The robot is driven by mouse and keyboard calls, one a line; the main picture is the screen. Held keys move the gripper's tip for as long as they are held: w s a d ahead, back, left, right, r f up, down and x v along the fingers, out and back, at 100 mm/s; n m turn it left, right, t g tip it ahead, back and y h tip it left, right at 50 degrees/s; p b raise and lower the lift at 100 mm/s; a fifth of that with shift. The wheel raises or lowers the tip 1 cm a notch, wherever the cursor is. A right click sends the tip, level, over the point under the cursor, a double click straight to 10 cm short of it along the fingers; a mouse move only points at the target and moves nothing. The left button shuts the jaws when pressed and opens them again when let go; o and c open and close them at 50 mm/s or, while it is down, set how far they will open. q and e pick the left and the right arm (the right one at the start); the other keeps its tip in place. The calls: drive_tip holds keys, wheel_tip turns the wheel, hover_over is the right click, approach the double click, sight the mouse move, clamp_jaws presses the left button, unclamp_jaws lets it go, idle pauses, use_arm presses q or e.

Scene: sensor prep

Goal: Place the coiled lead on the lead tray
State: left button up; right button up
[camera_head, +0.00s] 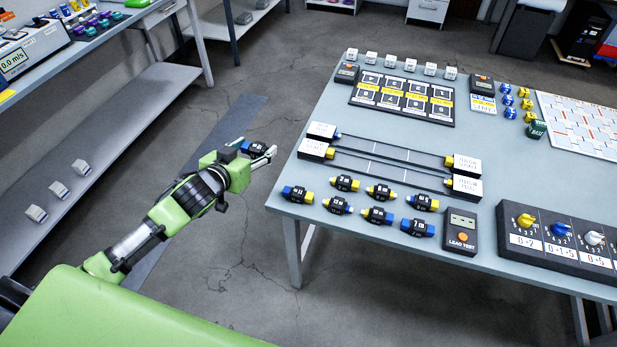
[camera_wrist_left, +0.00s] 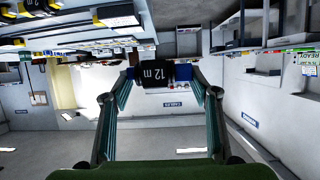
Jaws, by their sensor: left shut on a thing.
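My left gripper (camera_head: 262,155) is beyond the left edge of the grey table, over the floor. It is shut on a black coiled lead with blue ends (camera_head: 253,148). In the left wrist view the coiled lead (camera_wrist_left: 154,74) shows a "12 m" label, and its ends sit between the fingertips of the left gripper (camera_wrist_left: 165,86). It is held clear of any surface. I cannot tell for sure which thing is the lead tray. My right gripper is not in view.
On the grey table (camera_head: 290,209) several similar coiled leads (camera_head: 377,215) lie near the front left, beside a lead tester (camera_head: 460,231). Two long dark strips with white end blocks (camera_head: 321,131) lie behind them. A left bench (camera_head: 105,45) holds a speed display (camera_head: 35,50).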

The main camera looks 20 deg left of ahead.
use_arm(q)
drive_tip(key=shift+w+a+f, duration=0.4)
drive_tip(key=shift+a+f, duration=0.1)
drive_tip(key=shift+d+f+h, duration=0.1)
drive_tip(key=shift+f+h, duration=0.2)
drive_tip(key=shift+h, duration=0.1)
drive_tip(key=b, duration=0.6)
hover_over(306, 179)
drive_tip(key=s+a, duration=0.2)
drive_tip(key=a, duration=0.2)
wheel_tip(306, 179, down, 5)
drive_tip(key=d+f+b, duration=0.1)
drive_tip(key=f, duration=0.1)
drive_tip(key=w+d+f+b, duration=0.1)
drive_tip(key=b, duration=0.1)
drive_tip(key=shift+w+d+f, duration=0.1)
drive_tip(key=shift+d+f, duration=0.25)
drive_tip(key=shift+w+d+f+b, duration=0.2)
drive_tip(key=shift+d+f+b, duration=0.1)
drive_tip(key=shift+b, duration=0.15)
drive_tip(key=f+b, duration=0.3)
drive_tip(key=shift+w+d+f, duration=0.15)
drive_tip(key=shift+d, duration=0.2)
